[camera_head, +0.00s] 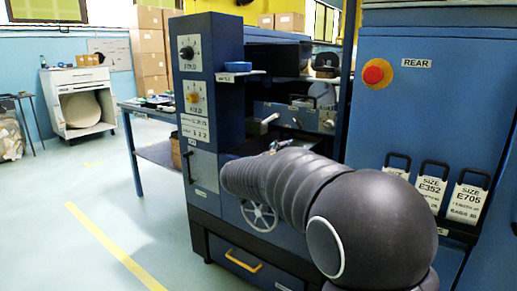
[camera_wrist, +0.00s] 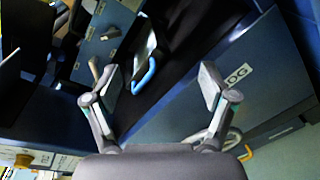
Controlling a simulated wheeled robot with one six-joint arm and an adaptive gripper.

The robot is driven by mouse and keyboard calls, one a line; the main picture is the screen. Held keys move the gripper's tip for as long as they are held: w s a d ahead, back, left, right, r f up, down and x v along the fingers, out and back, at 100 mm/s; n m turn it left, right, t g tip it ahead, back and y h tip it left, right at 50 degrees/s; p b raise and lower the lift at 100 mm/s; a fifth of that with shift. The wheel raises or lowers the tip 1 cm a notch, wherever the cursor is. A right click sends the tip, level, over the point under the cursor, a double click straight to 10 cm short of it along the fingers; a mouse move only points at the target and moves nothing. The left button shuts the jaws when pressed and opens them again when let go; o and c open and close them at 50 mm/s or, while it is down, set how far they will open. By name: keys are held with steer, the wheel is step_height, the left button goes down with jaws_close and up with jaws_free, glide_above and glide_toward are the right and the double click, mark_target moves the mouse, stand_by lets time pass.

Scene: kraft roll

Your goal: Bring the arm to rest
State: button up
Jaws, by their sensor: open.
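My gripper (camera_wrist: 160,88) shows in the wrist view with its two fingers spread wide and nothing between them. Beyond the fingers are a dark recess of the blue machine and a light blue curved handle (camera_wrist: 145,76). I cannot tell how far the fingers are from that handle. In the head view my dark ribbed arm (camera_head: 290,190) reaches from the lower right toward the machine's front. My gripper is hidden there behind the arm.
The blue machine (camera_head: 213,100) with dials, a handwheel (camera_head: 259,215) and a yellow-handled drawer (camera_head: 245,262) stands close ahead. A blue cabinet (camera_head: 440,110) with a red button (camera_head: 377,73) and hanging size tags (camera_head: 430,185) is at right. Floor (camera_head: 100,210) at left is clear.

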steer(key=s+d+f+m+g+y, duration=0.1)
steer(key=s+f+m+g, duration=0.2)
steer(key=s+f, duration=0.35)
steer(key=s+d+f+m+g+y, duration=0.2)
steer(key=s+f+m+g, duration=0.15)
steer(key=s, duration=0.45)
steer(key=s+d+f+m+g+y, duration=0.2)
steer(key=s+f+m, duration=0.25)
steer(key=s, duration=0.45)
steer(key=s+d+r+m+t+y, duration=0.1)
steer(key=s+m+y, duration=0.4)
steer(key=s, duration=1.3)
steer(key=shift+s+d+r+m, duration=0.4)
steer(key=shift+d+r+m, duration=0.15)
steer(key=shift+m, duration=0.55)
